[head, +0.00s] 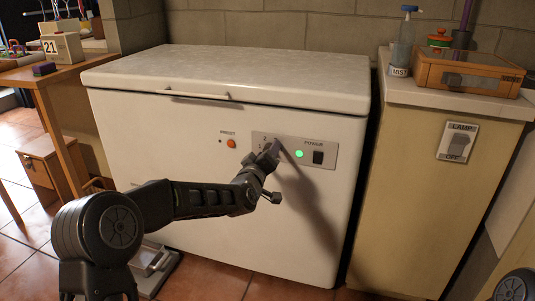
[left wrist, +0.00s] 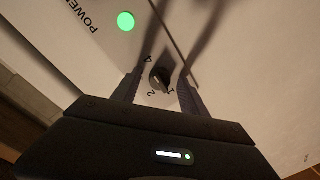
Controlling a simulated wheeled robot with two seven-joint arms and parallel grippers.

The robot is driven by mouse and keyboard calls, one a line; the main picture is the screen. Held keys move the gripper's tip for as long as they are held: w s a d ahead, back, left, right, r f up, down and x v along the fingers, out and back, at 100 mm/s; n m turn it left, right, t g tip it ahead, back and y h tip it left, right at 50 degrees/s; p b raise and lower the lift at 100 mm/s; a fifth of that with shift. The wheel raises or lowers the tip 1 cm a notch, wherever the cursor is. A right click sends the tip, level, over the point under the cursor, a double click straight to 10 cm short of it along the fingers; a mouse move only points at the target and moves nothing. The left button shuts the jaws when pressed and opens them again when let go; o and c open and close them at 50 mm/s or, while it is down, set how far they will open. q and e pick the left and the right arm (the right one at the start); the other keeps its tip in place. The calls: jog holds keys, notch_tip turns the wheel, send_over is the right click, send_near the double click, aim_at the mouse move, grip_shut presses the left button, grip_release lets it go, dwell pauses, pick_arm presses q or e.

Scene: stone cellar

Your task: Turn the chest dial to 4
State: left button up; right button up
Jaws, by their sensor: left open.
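The chest is a white chest freezer (head: 220,210) with its lid shut. Its grey control panel (head: 331,150) is on the front. My left gripper (head: 272,152) is at the panel and hides the dial in the head view. In the left wrist view its open fingers (left wrist: 160,90) stand on either side of the dial. Contact is unclear. My right gripper is out of view.
A lit green lamp (head: 299,153) and a black power switch (head: 318,157) are right of the dial. An orange button (head: 231,143) is left of it. A cabinet (head: 415,190) with a lamp switch (head: 457,143) stands at right, a wooden table (head: 45,75) at left.

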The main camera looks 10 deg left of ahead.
pick_arm(q)
jog(key=s+p, duration=0.1)
jog(key=s, duration=0.6)
jog(key=shift+s+r+p, duration=0.2)
jog(key=shift+s+p, duration=0.1)
jog(key=shift+s, duration=0.1)
jog(key=shift+a, duration=0.1)
